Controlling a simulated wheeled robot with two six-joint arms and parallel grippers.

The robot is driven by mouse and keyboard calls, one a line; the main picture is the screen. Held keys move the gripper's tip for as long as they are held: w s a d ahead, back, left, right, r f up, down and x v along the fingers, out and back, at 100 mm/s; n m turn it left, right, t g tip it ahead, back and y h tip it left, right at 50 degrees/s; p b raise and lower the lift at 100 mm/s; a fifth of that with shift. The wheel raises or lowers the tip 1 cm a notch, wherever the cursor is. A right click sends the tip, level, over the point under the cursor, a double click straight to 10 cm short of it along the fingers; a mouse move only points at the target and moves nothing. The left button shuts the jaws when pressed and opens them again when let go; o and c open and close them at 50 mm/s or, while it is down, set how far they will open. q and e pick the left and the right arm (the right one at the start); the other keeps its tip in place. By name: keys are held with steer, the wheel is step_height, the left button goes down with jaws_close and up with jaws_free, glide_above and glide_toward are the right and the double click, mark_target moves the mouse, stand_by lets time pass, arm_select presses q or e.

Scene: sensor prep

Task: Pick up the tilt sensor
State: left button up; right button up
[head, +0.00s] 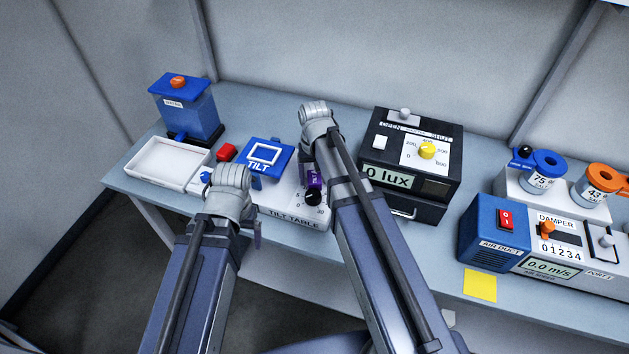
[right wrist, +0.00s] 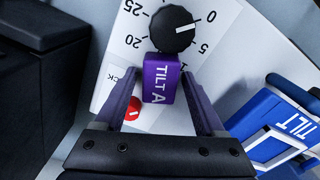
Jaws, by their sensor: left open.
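The tilt sensor is a small purple block marked TILT A (right wrist: 161,82). In the right wrist view it lies between the fingers of my right gripper (right wrist: 161,92), below the black dial (right wrist: 173,28). White panel shows between the fingers and the block, so the gripper looks open around it. In the head view the sensor (head: 314,180) is partly hidden by my right gripper (head: 312,172) over the white tilt table (head: 291,213). My left gripper (head: 257,222) is open at the table's front left, with no thing seen in it.
A blue TILT plate (head: 281,157) stands left of the sensor. The black lux box (head: 437,147) is close on the right. The blue air duct (head: 478,222) is farther right.

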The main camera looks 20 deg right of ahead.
mark_target(315, 176)
jaws_close()
stand_by(0.3)
steer(key=shift+r, duration=0.1)
step_height(315, 176, up, 10)
steer(key=p, duration=1)
